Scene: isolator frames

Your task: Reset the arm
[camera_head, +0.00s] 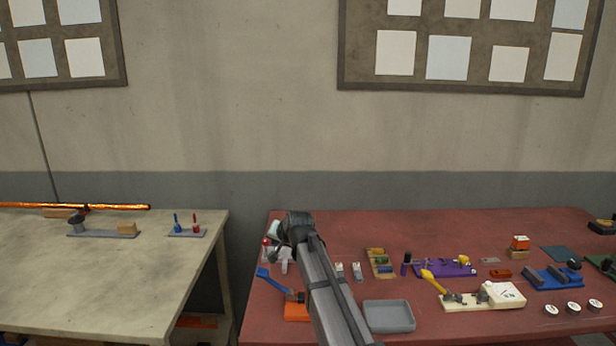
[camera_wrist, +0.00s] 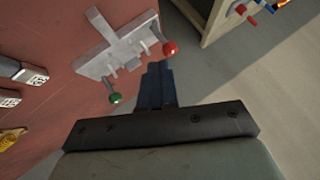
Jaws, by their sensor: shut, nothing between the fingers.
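My arm (camera_head: 325,285) reaches from the bottom of the head view to the left part of the red table (camera_head: 400,228). Its wrist end is over the table's left side, and the fingers cannot be made out there. In the wrist view my gripper (camera_wrist: 158,68) shows dark fingers that are together, with nothing between them. A grey fixture (camera_wrist: 118,50) with a red ball (camera_wrist: 170,48) and a green ball (camera_wrist: 115,98) lies just beside and beyond the fingertips. I cannot tell whether the fingers touch it. In the head view my wrist partly hides this fixture.
A grey tray (camera_head: 388,317), an orange block (camera_head: 296,312) with a blue piece, a purple board (camera_head: 445,267) and a cream device (camera_head: 500,295) crowd the red table. A pale table (camera_head: 90,290) stands left across a gap. The wall behind carries boards.

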